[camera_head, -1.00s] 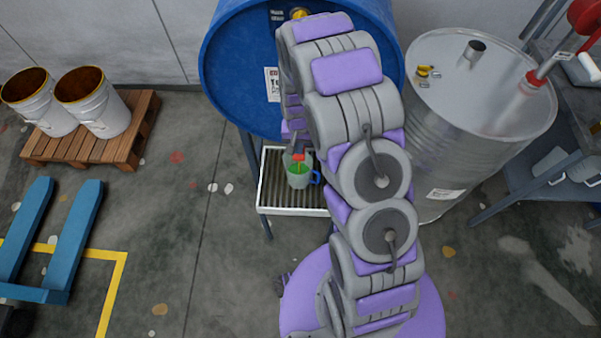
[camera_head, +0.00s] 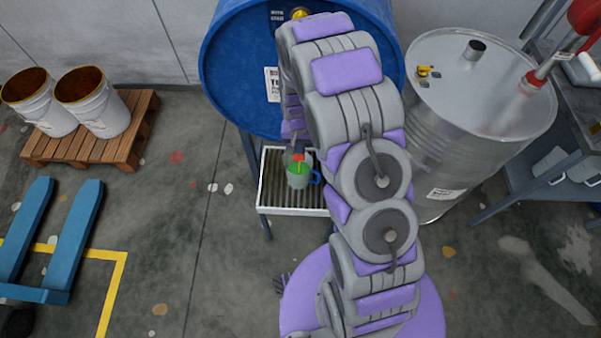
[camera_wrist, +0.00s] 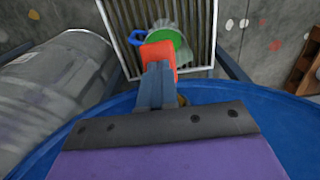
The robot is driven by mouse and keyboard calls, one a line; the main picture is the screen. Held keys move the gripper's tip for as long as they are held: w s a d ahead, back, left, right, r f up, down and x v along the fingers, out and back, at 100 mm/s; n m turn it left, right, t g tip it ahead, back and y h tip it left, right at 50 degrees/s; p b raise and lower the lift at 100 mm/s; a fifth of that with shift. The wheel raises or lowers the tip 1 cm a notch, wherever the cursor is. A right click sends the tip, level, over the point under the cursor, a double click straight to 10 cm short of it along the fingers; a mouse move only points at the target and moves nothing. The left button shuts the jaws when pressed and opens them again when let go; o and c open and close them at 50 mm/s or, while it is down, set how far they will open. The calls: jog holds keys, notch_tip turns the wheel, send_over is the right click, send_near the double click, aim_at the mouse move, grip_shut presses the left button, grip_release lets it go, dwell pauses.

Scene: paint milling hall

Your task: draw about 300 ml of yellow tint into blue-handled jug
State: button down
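The blue-handled jug (camera_head: 298,181) stands upright on the slatted drip tray (camera_head: 262,196) below the blue drum (camera_head: 232,62). It holds green liquid, not yellow; its blue handle (camera_wrist: 137,38) and green contents (camera_wrist: 181,40) show in the wrist view. The red tap lever (camera_head: 299,157) is above the jug, and a little green shows just below it. My gripper (camera_wrist: 158,72) has its fingers together at the red lever (camera_wrist: 159,53) and appears shut on it. The tap body is mostly hidden by my gripper. Any level marks on the jug are too small to read.
A silver drum (camera_head: 480,105) stands close at the right, with a yellow-handled valve (camera_head: 428,72) on top. A metal rack (camera_head: 520,195) is at the far right. Two white buckets (camera_head: 103,112) stand on a pallet (camera_head: 140,130) at the left, near blue forks (camera_head: 80,225).

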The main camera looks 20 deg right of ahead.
dwell(0.3)
notch_tip(320, 180, up, 7)
jog(key=p, duration=0.2)
jog(key=shift+p, duration=0.35)
dwell(0.3)
jog(key=s+r+n, duration=0.2)
jog(key=s+r, duration=1.3)
jog(key=r, duration=0.3)
jog(key=s+r+g, duration=0.1)
jog(key=s+r, duration=0.2)
jog(key=s, duration=0.6)
jog(key=s+r+n, duration=0.1)
jog(key=s+r, duration=0.3)
jog(key=s, duration=0.6)
jog(key=shift+s+n+g, duration=0.15)
jog(key=shift+n+g, duration=0.15)
jog(key=shift+g, duration=0.1)
